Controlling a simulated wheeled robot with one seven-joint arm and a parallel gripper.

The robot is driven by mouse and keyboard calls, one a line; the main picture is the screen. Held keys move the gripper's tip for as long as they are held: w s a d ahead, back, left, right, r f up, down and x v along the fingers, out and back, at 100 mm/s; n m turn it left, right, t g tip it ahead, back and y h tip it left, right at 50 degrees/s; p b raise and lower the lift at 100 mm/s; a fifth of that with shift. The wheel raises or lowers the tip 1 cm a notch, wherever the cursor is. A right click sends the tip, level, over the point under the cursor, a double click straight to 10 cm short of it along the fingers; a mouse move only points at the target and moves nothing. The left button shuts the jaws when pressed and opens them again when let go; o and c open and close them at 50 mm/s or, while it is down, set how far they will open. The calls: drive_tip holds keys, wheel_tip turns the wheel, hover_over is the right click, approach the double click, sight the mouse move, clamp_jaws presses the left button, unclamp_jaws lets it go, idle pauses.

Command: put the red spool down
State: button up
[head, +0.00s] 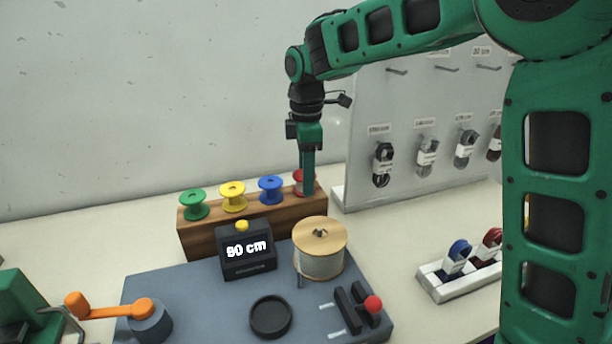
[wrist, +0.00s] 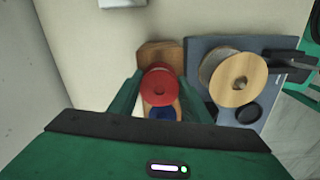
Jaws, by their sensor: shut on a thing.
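The red spool (head: 299,178) is at the right end of the wooden block (head: 215,241) in the head view, partly hidden behind my gripper (head: 307,190). In the wrist view the red spool (wrist: 160,86) sits between the two green fingers of my gripper (wrist: 158,92), which is shut on it. The spool is over the block's end; I cannot tell whether it touches the block. Green (head: 193,203), yellow (head: 232,194) and blue (head: 270,188) spools stand in a row on the block to its left.
In front of the block is a grey board with a "90 cm" display (head: 247,250), a large wooden reel (head: 320,250), a round black dish (head: 270,316) and a red-knobbed lever (head: 373,304). A pegboard with hanging laces (head: 427,150) stands at right, a white rack (head: 455,278) before it.

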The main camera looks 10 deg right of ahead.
drive_tip(key=o, duration=1.2)
wheel_tip(320, 180, up, 12)
